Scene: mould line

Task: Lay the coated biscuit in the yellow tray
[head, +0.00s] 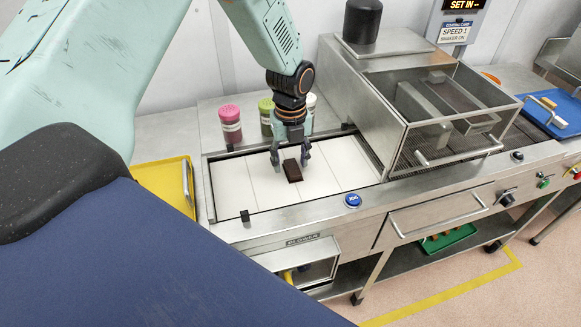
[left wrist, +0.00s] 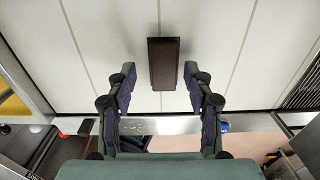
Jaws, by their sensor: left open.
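The coated biscuit (head: 292,171) is a dark brown bar lying on the white panelled belt (head: 233,188). It also shows in the left wrist view (left wrist: 163,64), lengthwise just beyond and between the fingertips. My left gripper (head: 290,160) is open above the belt, with its fingers to either side of the biscuit; in the left wrist view (left wrist: 160,80) a gap shows on both sides. The yellow tray (head: 163,182) is at the left of the belt, partly hidden by my arm; a silver handle shows at its right side. My right gripper is not in view.
Several lidded jars, one pink (head: 230,122) and one green (head: 266,115), stand behind the belt. A steel coating machine with a clear hood (head: 420,90) stands to the right. A blue button (head: 352,200) is on the front edge. A blue tray (head: 552,112) lies far right.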

